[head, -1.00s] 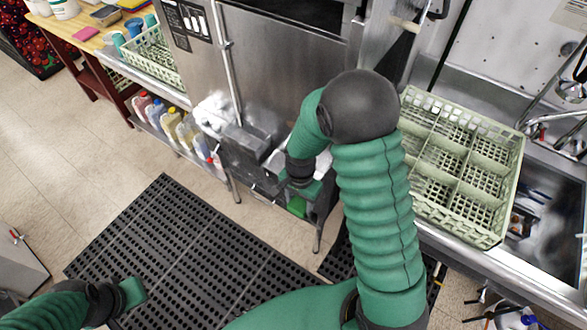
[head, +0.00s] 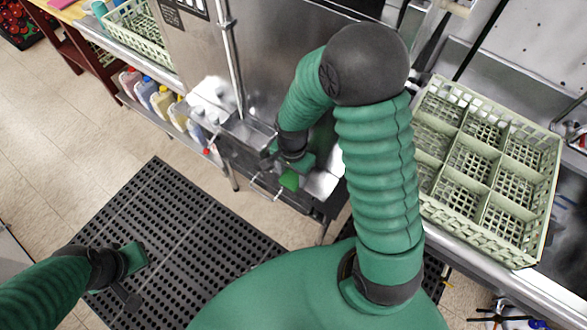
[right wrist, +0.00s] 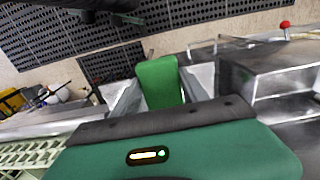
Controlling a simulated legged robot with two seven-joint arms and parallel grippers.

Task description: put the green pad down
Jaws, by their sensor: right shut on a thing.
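The green pad (head: 289,180) shows bright green just below my right gripper (head: 287,170), in front of the steel dish machine. My right gripper is shut on the pad and holds it over the area of the machine's low metal ledge; I cannot tell whether the pad touches anything. In the right wrist view the pad (right wrist: 158,82) sticks out beyond the dark edge of my gripper, with grey metal on both sides. My left gripper (head: 135,257) is low at the left, above the black floor mat, and its jaws cannot be made out.
The steel machine (head: 270,65) stands ahead. A pale green divided rack (head: 545,205) sits on the counter at right. Another rack (head: 148,50) is on the left shelf, with several bottles (head: 160,100) below. A black perforated mat (head: 170,215) covers the floor.

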